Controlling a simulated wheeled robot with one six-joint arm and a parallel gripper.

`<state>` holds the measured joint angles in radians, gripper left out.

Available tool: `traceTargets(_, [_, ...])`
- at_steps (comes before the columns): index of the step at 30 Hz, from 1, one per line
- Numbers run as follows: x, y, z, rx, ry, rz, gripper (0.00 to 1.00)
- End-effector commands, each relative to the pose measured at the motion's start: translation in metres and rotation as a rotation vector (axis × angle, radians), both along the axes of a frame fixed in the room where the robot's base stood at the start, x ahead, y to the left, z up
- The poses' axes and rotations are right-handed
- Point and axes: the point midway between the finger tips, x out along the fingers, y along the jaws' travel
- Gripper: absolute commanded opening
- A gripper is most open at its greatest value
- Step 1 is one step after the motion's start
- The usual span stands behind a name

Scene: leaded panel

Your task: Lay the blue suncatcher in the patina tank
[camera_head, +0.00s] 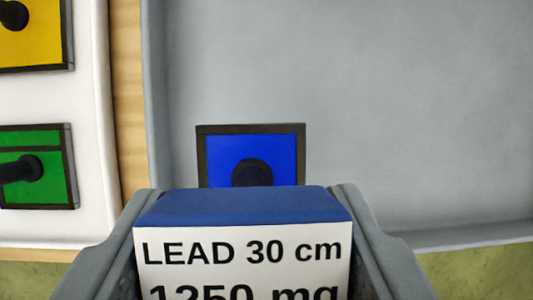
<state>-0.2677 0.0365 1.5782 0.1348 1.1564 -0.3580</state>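The blue suncatcher (222,158), a blue pane in a dark frame with a black knob, shows inside a large grey tray (400,110), near its left wall. The tray looks like the patina tank, but no name shows on it. My gripper (245,196) has its grey fingers against both sides of a blue-topped box (240,206) with a white label reading "LEAD 30 cm" and "1250 mg". The box hides the suncatcher's near edge. I cannot tell the height of the box above the tray.
A white tray (95,185) at the left holds a yellow suncatcher (35,48) and a green suncatcher (55,185) with black knobs. A wooden strip (128,90) shows between the trays. The grey tray's floor is clear to the right.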

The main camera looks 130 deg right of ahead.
Motion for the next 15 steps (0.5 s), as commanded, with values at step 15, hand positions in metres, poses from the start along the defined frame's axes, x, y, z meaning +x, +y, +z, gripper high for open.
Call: traceTargets(15, [0.0, 0.0, -0.052, 0.0, 0.001, -0.001, 0.12])
